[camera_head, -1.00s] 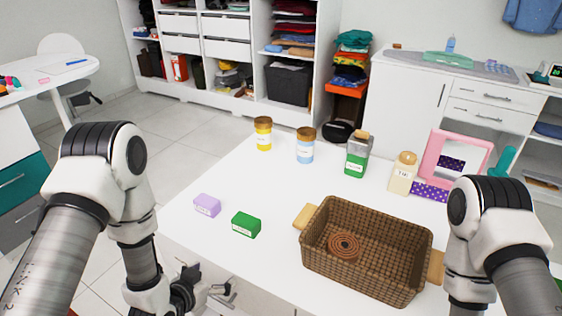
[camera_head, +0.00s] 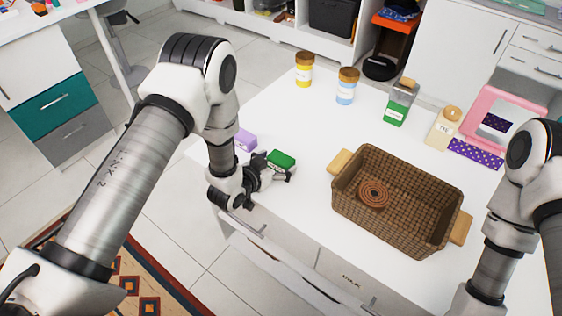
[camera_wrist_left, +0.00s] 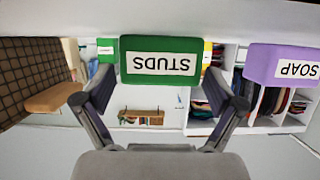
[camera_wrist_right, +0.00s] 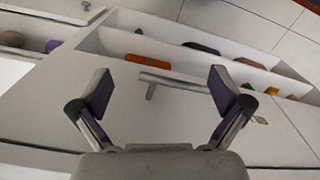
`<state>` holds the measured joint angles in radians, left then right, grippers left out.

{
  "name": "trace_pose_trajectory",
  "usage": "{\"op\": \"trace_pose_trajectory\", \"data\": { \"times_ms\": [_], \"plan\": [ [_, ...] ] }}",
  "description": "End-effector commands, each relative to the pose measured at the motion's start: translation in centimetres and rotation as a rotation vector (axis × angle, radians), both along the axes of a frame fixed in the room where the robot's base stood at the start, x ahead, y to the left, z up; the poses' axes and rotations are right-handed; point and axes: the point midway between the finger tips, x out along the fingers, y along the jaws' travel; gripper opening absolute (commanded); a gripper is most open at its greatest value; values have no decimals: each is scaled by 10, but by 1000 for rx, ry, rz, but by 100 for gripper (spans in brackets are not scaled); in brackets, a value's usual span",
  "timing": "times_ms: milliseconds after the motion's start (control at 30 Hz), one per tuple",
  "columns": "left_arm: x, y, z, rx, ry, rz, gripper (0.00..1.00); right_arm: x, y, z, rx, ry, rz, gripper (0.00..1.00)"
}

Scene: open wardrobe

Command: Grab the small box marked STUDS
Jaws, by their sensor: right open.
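The small green box marked STUDS (camera_head: 281,159) lies on the white table near its front left edge. It also shows upside down in the left wrist view (camera_wrist_left: 161,60), straight ahead between the fingers. My left gripper (camera_head: 283,175) is at the table's edge just in front of the box; in its wrist view the fingers (camera_wrist_left: 160,103) are spread apart with nothing clamped between them. My right gripper (camera_wrist_right: 160,92) is open and empty, facing a cabinet front with a bar handle; it is out of sight in the head view.
A lilac SOAP box (camera_head: 245,140) lies just left of the green box. A brown wicker basket (camera_head: 398,232) holding a coiled item (camera_head: 373,193) stands to the right. Several jars, such as the yellow one (camera_head: 304,70), stand at the back. The table (camera_head: 310,130) is clear behind the boxes.

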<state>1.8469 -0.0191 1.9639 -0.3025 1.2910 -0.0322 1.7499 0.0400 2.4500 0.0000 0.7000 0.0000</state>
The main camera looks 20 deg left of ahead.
Motion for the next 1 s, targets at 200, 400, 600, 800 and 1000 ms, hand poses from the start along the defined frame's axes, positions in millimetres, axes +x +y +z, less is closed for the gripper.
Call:
{"op": "trace_pose_trajectory", "data": {
  "times_ms": [200,400,600,800,1000],
  "plan": [
    [0,0,0,0,0,0,43,0,0,0,0,0,0,100],
    [0,0,0,0,1,0,43,0,0,0,0,0,0,100],
    [0,0,9,0,-1,0,43,0,0,-3,0,0,0,100],
    [0,0,36,0,-3,0,43,0,0,-9,0,0,0,100],
    [-43,-18,37,2,2,-5,43,0,0,-17,0,0,0,100]
  ]
}}
